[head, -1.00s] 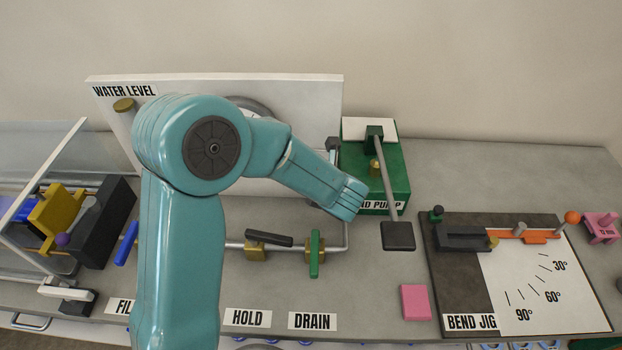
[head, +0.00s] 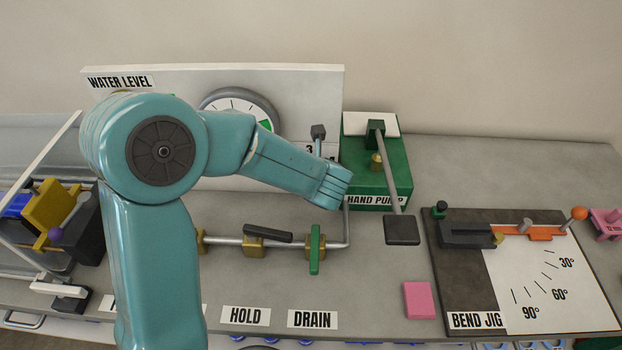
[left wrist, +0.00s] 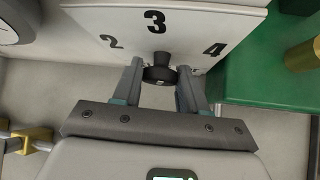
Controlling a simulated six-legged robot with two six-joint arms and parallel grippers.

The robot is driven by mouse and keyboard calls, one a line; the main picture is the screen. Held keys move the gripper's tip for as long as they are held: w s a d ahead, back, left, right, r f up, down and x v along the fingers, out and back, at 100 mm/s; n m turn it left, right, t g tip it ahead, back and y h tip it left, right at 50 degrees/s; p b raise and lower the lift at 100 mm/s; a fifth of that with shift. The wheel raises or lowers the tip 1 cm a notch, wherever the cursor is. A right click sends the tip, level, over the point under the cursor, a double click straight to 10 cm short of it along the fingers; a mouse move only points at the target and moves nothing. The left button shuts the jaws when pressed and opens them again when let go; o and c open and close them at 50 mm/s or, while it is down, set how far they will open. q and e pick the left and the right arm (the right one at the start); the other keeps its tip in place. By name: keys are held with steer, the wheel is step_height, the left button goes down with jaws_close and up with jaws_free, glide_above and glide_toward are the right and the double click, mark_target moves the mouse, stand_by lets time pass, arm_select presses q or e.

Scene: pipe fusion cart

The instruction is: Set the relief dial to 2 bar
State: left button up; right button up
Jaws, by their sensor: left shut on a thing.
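The relief dial (left wrist: 160,74) is a small black knob standing out from the white panel (left wrist: 90,22) in the left wrist view. I cannot make out a pointer mark on the knob. My left gripper (left wrist: 160,69) is shut on the dial, one finger on each side. In the head view my left arm hides the fingers and dial; part of the 3 shows beside the arm. My right gripper is in neither view.
A round gauge (head: 238,92) with a green sector is on the panel. The green hand pump (head: 403,182) stands close right of the dial. Valves sit on a pipe (head: 226,245) in front. The bend jig (head: 462,285) is further right.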

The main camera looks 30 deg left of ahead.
arm_select(q)
steer(key=shift+s+a+f+n+t+h+b, duration=0.2)
steer(key=shift+n+t+h+b, duration=1.1)
steer(key=shift+b, duration=1.45)
steer(key=shift+s+a+n+t+h+b, duration=0.1)
steer(key=shift+a+n+t+h+b, duration=0.2)
steer(key=shift+n+t+h+b, duration=1.75)
steer(key=shift+s+a+f+m+t+h+b, duration=0.2)
steer(key=shift+h+b, duration=0.75)
steer(key=shift+b, duration=2.5)
steer(key=shift+w+r, duration=0.1)
steer(key=shift+r, duration=0.05)
steer(key=o, duration=1)
steer(key=shift+o, duration=0.2)
